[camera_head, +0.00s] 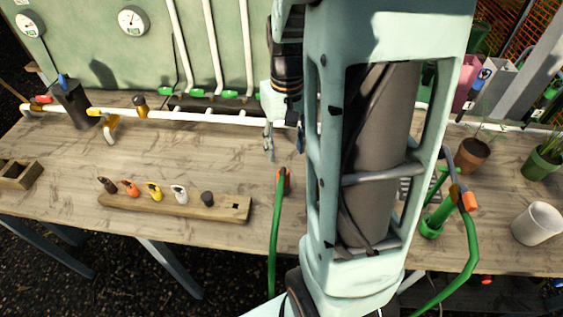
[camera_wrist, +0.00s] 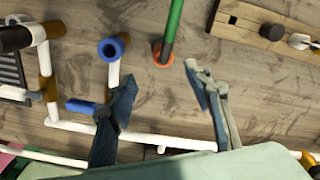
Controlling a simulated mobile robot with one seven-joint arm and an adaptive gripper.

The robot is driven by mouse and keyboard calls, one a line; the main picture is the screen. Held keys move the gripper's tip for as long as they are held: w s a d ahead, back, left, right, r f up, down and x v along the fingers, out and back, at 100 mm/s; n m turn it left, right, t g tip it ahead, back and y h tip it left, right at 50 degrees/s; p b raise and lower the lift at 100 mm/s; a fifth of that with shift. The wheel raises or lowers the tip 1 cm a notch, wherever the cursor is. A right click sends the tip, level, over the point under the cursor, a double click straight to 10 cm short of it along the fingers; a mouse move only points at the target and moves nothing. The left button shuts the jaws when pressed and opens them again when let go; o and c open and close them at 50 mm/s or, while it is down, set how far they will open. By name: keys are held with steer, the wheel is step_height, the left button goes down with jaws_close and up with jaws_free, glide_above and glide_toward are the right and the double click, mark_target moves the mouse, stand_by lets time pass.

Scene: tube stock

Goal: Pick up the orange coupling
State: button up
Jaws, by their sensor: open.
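A small orange coupling (camera_head: 130,188) sits on the wooden rack (camera_head: 225,208) in the head view, between a brown coupling (camera_head: 107,184) and a yellow one (camera_head: 154,192). A white coupling (camera_head: 179,194) and a black piece (camera_head: 207,198) stand farther right on it. My gripper (camera_head: 284,143) is to the right of and behind the rack, above the table. In the wrist view my gripper (camera_wrist: 158,78) has its fingers wide apart with nothing between them. That view shows only the rack's end (camera_wrist: 240,22), with the black piece and white coupling; the orange coupling is out of view.
A green hose (camera_head: 275,230) with an orange end (camera_wrist: 163,54) is close to my gripper. A blue-ended white pipe (camera_wrist: 113,48) stands near the left finger. White pipework (camera_head: 190,114) runs along the back. Bare table (camera_head: 190,150) lies between the rack and pipework.

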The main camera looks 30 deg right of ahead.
mark_target(284, 175)
steer(key=f, duration=1)
steer(key=shift+a+f, duration=0.3)
steer(key=shift+f, duration=0.1)
steer(key=c, duration=1.2)
